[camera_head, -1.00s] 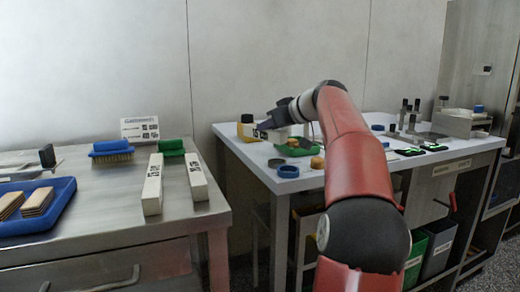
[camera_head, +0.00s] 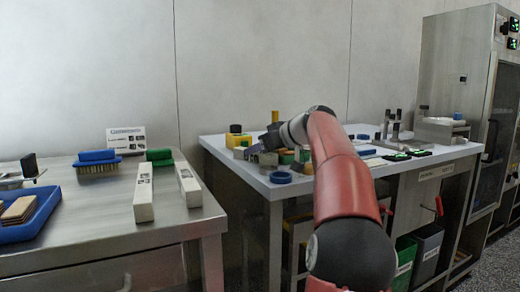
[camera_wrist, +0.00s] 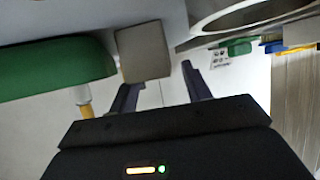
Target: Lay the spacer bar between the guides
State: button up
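Two white bars with dark markings, which look like the guides, lie side by side on the steel table: the left bar (camera_head: 144,193) and the right bar (camera_head: 188,184), with a bare gap between them. My gripper (camera_head: 268,138) is over the left part of the white table, far to the right of the bars. In the wrist view my gripper (camera_wrist: 160,78) is open, its dark fingers apart. A grey block (camera_wrist: 143,52) shows just beyond the fingertips, nearer the left finger; I cannot tell whether it is the spacer bar. No spacer bar is clearly identifiable.
Brushes, blue (camera_head: 97,160) and green (camera_head: 158,156), and a sign (camera_head: 126,139) stand behind the bars. A blue tray (camera_head: 45,207) is at far left. A blue ring (camera_head: 280,177) lies at the white table's near edge. A floor gap separates the tables. My arm hides part of the white table.

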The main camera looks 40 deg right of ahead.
jog(key=shift+r, duration=0.1)
jog(key=v, duration=1.1)
jog(key=shift+s, duration=0.1)
jog(key=shift+o, duration=0.5)
jog(key=shift+s+r, duration=0.2)
jog(key=w+p, duration=0.1)
jog(key=w, duration=0.1)
jog(key=w+f+g+p, duration=0.1)
jog(key=w, duration=0.1)
jog(key=w+g+p, duration=0.1)
jog(key=shift+w+a+f+p, duration=0.25)
jog(key=shift+w+a+p, duration=0.1)
jog(key=shift+w+a, duration=0.05)
jog(key=x, duration=0.8)
jog(key=shift+w+f, duration=0.2)
jog(key=shift+f, duration=0.25)
jog(key=shift+d, duration=0.1)
grip_shut()
